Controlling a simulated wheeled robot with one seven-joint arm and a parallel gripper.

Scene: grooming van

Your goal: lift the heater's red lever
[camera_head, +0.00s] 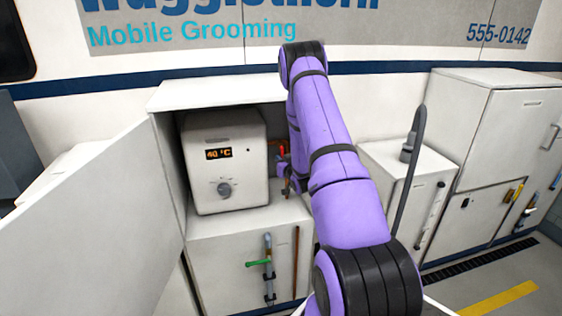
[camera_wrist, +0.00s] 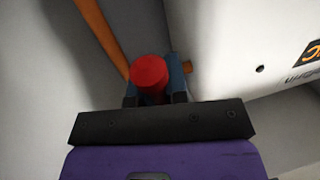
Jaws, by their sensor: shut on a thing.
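The heater (camera_head: 240,170) is a white box with a lit "40 °C" display and a grey knob, inside an open white cabinet in the head view. Its white side also shows at the right of the wrist view (camera_wrist: 235,45). The red lever (camera_wrist: 150,72) shows its rounded red end in the wrist view. A small bit of it shows right of the heater in the head view (camera_head: 281,149). My gripper (camera_wrist: 156,84) is shut on the lever, its blue fingers on either side of it. My arm hides most of this spot in the head view.
An orange-brown pipe (camera_wrist: 100,35) runs close beside the fingers. The cabinet door (camera_head: 95,225) stands open at left. Below the heater are a green-handled valve (camera_head: 258,263) and another pipe (camera_head: 295,262). White cabinets (camera_head: 490,130) stand at right.

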